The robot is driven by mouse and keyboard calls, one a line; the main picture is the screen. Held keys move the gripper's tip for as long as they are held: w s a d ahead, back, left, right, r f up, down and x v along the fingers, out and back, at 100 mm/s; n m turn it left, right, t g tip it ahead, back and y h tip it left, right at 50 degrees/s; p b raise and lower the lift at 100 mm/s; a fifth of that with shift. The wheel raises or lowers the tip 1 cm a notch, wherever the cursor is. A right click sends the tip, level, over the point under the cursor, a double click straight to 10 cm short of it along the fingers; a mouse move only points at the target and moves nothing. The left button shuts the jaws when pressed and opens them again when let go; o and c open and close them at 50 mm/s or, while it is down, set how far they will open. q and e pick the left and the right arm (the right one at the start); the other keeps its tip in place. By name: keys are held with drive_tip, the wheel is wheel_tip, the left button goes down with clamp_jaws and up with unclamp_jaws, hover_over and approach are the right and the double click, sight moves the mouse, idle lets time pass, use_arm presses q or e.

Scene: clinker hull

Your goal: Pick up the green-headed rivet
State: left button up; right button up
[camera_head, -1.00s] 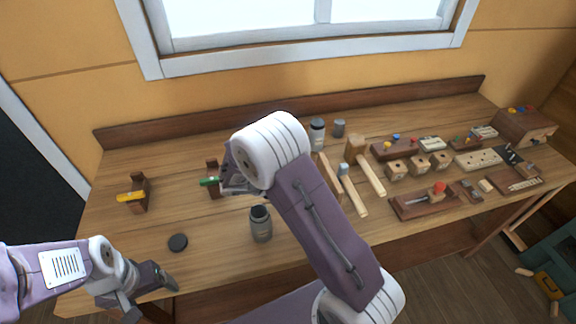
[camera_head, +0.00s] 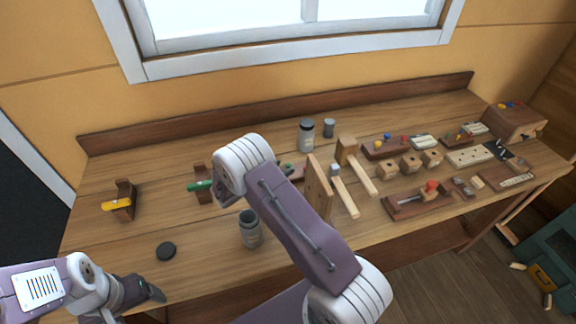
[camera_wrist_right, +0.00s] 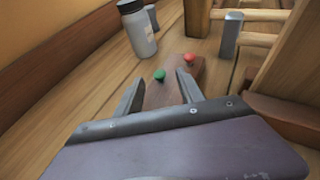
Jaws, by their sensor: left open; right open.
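In the right wrist view, the green-headed rivet (camera_wrist_right: 159,75) stands in a brown wooden block (camera_wrist_right: 165,93). A red-headed rivet (camera_wrist_right: 190,58) sits just beyond it to the right. My right gripper (camera_wrist_right: 160,86) is open, with one finger on each side of the green head and a gap to both. In the head view my right arm mostly hides the rivets and this gripper. My left gripper (camera_head: 148,294) is open and empty over the table's front left edge.
A dark-capped bottle (camera_wrist_right: 140,32) and a grey metal piece (camera_wrist_right: 231,33) stand behind the block. A wooden frame (camera_wrist_right: 290,65) rises close on the right. In the head view, an open grey container (camera_head: 250,229) and a black disc (camera_head: 166,250) stand left of my right arm.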

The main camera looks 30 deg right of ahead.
drive_tip(key=shift+x, duration=1.05)
drive_tip(key=shift+a, duration=0.1)
clamp_jaws()
wheel_tip(320, 180, up, 10)
